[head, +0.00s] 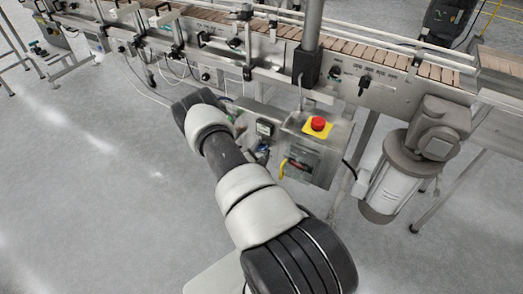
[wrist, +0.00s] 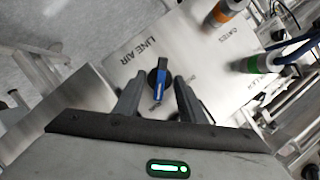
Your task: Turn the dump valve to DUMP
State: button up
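The dump valve (wrist: 160,78) shows in the wrist view as a dark knob with a blue lever, on a light metal panel (wrist: 125,62) lettered LINE AIR. Smaller lettering near the knob is too blurred to read. The blue lever points down toward my gripper in the picture. My gripper (wrist: 159,90) is open, one finger on each side of the lever, with gaps visible on both sides. I cannot tell how far the fingertips are from the panel. In the head view my arm hides most of the valve area.
In the wrist view, an orange-banded fitting (wrist: 222,14) and a green-banded fitting (wrist: 256,64) with a blue hose stand right of the valve. In the head view, a control box with a red button (head: 318,124) and a grey motor (head: 400,185) are to the right. The floor (head: 90,200) at left is clear.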

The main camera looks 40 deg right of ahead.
jog(key=c, duration=0.6)
jog(key=shift+w+a+r+n+g, duration=0.1)
jog(key=shift+n+g, duration=0.3)
jog(key=shift+n, duration=0.15)
jog(key=shift+w+a+n+g, duration=0.1)
jog(key=shift+n+g, duration=0.3)
jog(key=shift+n, duration=0.15)
jog(key=n+g, duration=0.2)
jog(key=n, duration=0.1)
jog(key=shift+w+h, duration=0.15)
jog(key=shift+h, duration=0.25)
jog(key=n+g, duration=0.1)
jog(key=n, duration=0.1)
jog(key=n+g+h, duration=0.1)
jog(key=shift+w+a+n, duration=0.1)
jog(key=shift+w+n, duration=0.1)
jog(key=shift+n, duration=0.2)
jog(key=shift+w+n+g+h, duration=0.15)
jog(key=shift+n+g+h, duration=0.55)
jog(key=shift+n+g, duration=0.65)
jog(key=shift+n+t, duration=0.25)
jog(key=shift+n, duration=0.1)
